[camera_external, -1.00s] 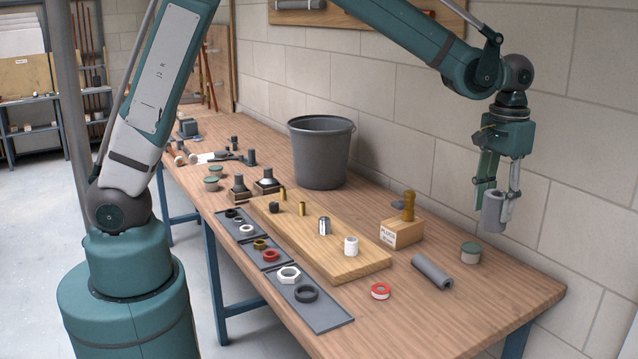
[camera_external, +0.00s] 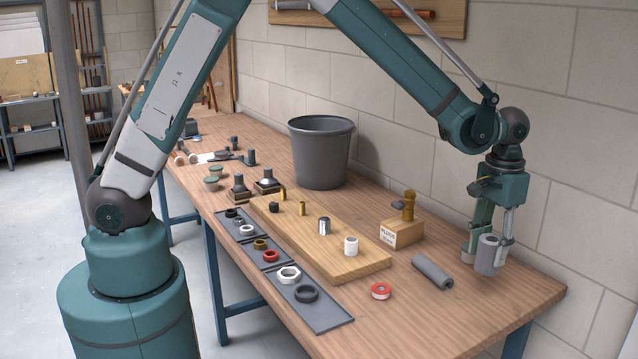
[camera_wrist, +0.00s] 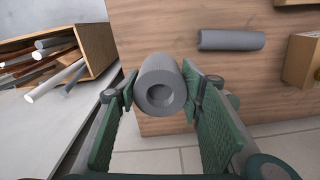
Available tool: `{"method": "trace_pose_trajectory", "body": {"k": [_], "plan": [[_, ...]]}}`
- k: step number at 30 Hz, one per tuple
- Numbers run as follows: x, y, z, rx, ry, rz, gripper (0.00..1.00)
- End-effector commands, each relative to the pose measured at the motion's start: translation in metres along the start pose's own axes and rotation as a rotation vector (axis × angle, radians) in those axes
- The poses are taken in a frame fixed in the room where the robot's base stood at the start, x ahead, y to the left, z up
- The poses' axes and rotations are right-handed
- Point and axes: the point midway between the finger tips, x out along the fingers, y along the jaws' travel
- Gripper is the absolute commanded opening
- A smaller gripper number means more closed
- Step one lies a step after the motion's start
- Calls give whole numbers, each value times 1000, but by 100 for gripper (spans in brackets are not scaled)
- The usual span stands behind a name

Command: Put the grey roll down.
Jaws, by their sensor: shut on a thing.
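My gripper (camera_external: 488,250) is shut on a grey roll (camera_external: 487,258) near the right end of the workbench. The roll is a hollow foam-like tube, held upright between the two fingers. In the wrist view the grey roll (camera_wrist: 158,84) sits between the green finger pads, its round hole facing the camera. Its lower end is low over the bench top (camera_external: 520,290); I cannot tell whether it touches. A second grey roll (camera_external: 432,273) lies on its side on the bench, left of the held one; it also shows in the wrist view (camera_wrist: 232,40).
A wooden block with a peg (camera_external: 402,232), a red-and-white tape ring (camera_external: 380,291) and a wooden board (camera_external: 350,270) lie to the left. A grey bucket (camera_external: 320,155) stands farther back. The bench's front right corner is clear.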

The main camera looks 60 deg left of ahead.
Motion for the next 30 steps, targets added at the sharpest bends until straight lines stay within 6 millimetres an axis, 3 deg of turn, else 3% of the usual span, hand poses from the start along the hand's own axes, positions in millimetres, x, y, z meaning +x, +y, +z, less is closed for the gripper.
{"method": "trace_pose_trajectory", "body": {"k": [8,21,30], "plan": [[5,0,0,0,0,0,25],[57,0,0,0,0,0,25],[62,0,0,0,0,0,25]]}}
